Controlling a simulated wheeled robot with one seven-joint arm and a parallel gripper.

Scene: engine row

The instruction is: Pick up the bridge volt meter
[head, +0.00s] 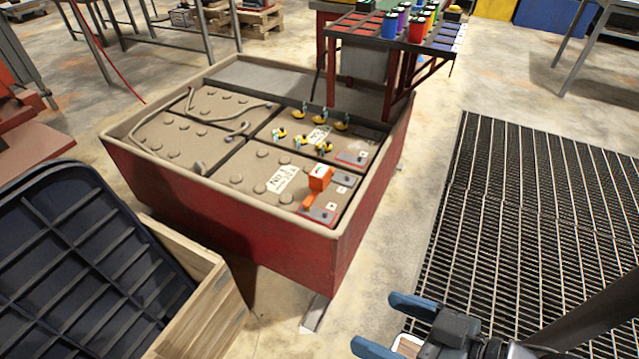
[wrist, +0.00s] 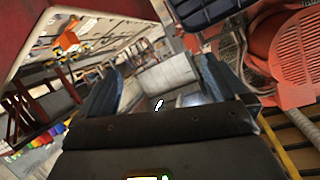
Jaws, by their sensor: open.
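An orange object (head: 320,178), which looks like the bridge volt meter, sits on the front right battery in the red-walled battery box (head: 225,215). It has a lower orange part beside it, close to a grey terminal plate. An orange thing that looks like the same object shows small at the upper left of the wrist view (wrist: 68,42). My gripper (head: 391,327) is at the bottom of the head view, to the right of and in front of the box, well apart from the meter. Its blue fingers are spread and nothing is between them, also in the wrist view (wrist: 160,88).
Several yellow-and-blue pieces (head: 300,140) stand on the batteries behind the meter. A rack of coloured cups (head: 390,27) overhangs the box's back right corner. A wooden crate with a black ribbed tray (head: 85,265) stands at the left front. Floor grating (head: 540,220) lies clear at right.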

